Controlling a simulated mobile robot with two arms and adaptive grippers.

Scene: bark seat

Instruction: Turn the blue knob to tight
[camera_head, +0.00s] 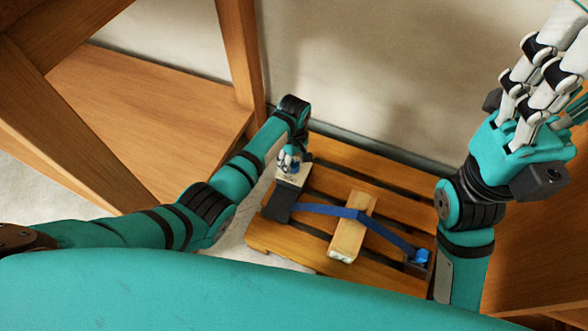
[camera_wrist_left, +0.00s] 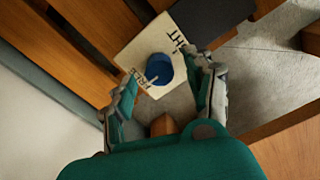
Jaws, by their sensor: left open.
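The blue knob (camera_wrist_left: 159,68) sits on a pale plate (camera_wrist_left: 132,50) with dark lettering in the left wrist view. The letters "HT" show on one side, and another word beside the knob is too small to read surely. A pale mark shows on the knob's lower left edge. In the head view the knob (camera_head: 296,168) is partly hidden by my left gripper (camera_head: 289,158). That gripper is open, its fingers on either side of the knob; whether they touch it I cannot tell. My right gripper (camera_head: 545,85) is raised at the upper right, fingers extended and empty.
The plate's dark block (camera_head: 281,204) stands on a slatted wooden seat (camera_head: 330,160). A blue strap (camera_head: 318,209) runs from it over a wooden block (camera_head: 346,240) to a blue piece (camera_head: 422,257) at right. Wooden beams (camera_head: 240,50) stand at left, a pale wall (camera_head: 370,70) behind.

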